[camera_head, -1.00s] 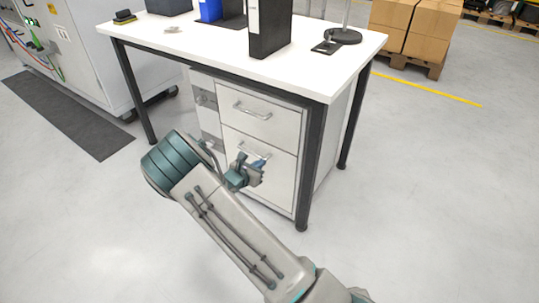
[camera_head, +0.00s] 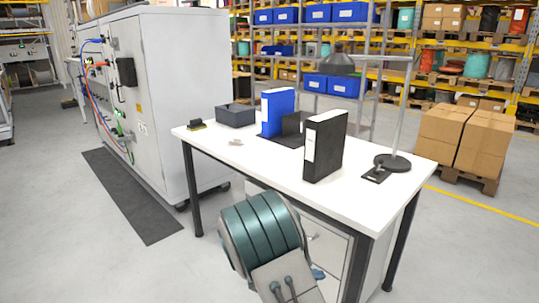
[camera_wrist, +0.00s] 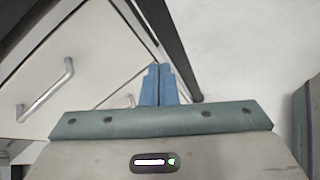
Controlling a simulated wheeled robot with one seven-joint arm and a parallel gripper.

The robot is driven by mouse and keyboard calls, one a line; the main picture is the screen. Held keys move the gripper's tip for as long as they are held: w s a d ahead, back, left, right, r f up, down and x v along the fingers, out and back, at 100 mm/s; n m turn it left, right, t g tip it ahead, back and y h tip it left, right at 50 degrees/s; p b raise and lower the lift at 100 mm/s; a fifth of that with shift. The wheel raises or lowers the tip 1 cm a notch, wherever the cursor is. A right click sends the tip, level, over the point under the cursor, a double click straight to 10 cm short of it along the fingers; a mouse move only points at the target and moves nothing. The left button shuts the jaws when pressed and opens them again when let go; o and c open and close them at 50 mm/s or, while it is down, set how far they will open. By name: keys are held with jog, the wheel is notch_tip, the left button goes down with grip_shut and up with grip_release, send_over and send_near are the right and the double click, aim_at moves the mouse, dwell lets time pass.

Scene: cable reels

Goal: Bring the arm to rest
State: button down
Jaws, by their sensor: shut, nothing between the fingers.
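In the wrist view my gripper (camera_wrist: 159,84) shows as two blue fingers pressed together with nothing between them. It is in front of the drawer cabinet (camera_wrist: 95,50) under the desk, near a dark desk leg. In the head view my arm is bent at the bottom middle, in front of the desk (camera_head: 395,197). There the arm hides most of the gripper and part of the drawer fronts.
On the desk stand a black binder (camera_head: 325,146), a blue binder (camera_head: 277,111), a grey bin (camera_head: 235,114) and a lamp (camera_head: 392,162). A grey cabinet (camera_head: 185,95) is at left. Boxes on a pallet (camera_head: 465,140) stand at right.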

jog(key=s+r+m+g+y+p, duration=0.1)
jog(key=s+r+m+y+p, duration=0.2)
jog(key=r, duration=1.1)
jog(key=s+r+m+g+y+p, duration=0.1)
jog(key=s+r+m+y+p, duration=0.3)
jog(key=s+r+m+p, duration=0.6)
jog(key=s+r+m+y+p, duration=0.3)
jog(key=s+r+m+p, duration=0.3)
jog(key=r, duration=1.2)
jog(key=s+p, duration=0.4)
jog(key=s, duration=0.3)
jog(key=shift+s+d+r+m+g+y, duration=0.2)
jog(key=shift+s+d+m+g+y, duration=0.1)
jog(key=shift+s+d+g+y, duration=0.1)
